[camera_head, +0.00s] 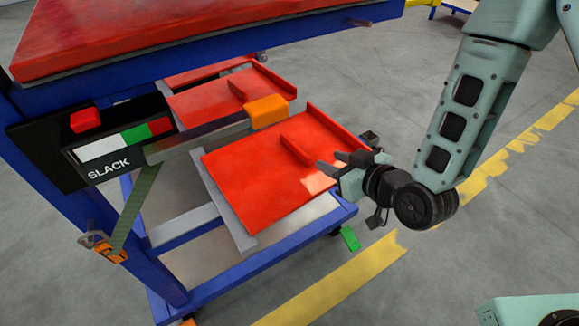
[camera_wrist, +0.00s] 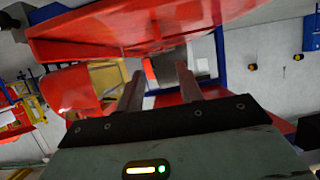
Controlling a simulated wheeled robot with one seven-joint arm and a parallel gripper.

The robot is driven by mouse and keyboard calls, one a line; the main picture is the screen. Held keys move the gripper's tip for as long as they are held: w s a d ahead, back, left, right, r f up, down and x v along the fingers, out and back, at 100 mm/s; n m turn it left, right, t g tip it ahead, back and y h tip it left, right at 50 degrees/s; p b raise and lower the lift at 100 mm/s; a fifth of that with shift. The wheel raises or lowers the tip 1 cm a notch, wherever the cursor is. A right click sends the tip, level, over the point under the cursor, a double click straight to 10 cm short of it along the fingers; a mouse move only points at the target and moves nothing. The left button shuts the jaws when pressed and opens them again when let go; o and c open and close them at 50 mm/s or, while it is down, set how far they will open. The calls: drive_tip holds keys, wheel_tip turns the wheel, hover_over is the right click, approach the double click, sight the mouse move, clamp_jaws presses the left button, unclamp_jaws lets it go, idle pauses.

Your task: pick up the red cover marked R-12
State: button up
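Two red covers lie on the lower part of a blue cart in the head view: a nearer one (camera_head: 255,185) and a farther one (camera_head: 215,100). Each has a raised red fin near its right side. No R-12 marking is legible on either. My gripper (camera_head: 328,162) is at the right part of the nearer cover, close to its fin; I cannot tell whether it touches. In the wrist view my gripper (camera_wrist: 160,82) has its two fingers apart with nothing seen held between them. Red panels (camera_wrist: 140,30) fill much of that view.
A large red panel (camera_head: 150,35) rests on the cart's blue upper frame (camera_head: 190,62). A black box marked SLACK (camera_head: 110,140), an orange block (camera_head: 267,111) and a green strap (camera_head: 137,205) are at the left and middle. Grey floor with a yellow line (camera_head: 340,285) is open at the right.

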sight(300, 149)
drive_tip(key=shift+w+a+f+b, duration=0.1)
drive_tip(key=shift+w+f+b, duration=0.05)
drive_tip(key=shift+f+b, duration=0.35)
drive_tip(key=x, duration=0.6)
drive_tip(key=shift+w+a+r, duration=0.2)
drive_tip(key=shift+w+a, duration=0.1)
drive_tip(key=shift+w, duration=0.05)
drive_tip(key=shift+f+b+x, duration=0.15)
drive_tip(key=shift+b+x, duration=0.2)
drive_tip(key=shift+x, duration=1)
drive_tip(key=shift+f+b+x, duration=0.15)
drive_tip(key=shift+b+x, duration=0.2)
drive_tip(key=shift+x, duration=1)
drive_tip(key=shift+s, duration=0.15)
drive_tip(key=shift+r, duration=0.1)
clamp_jaws()
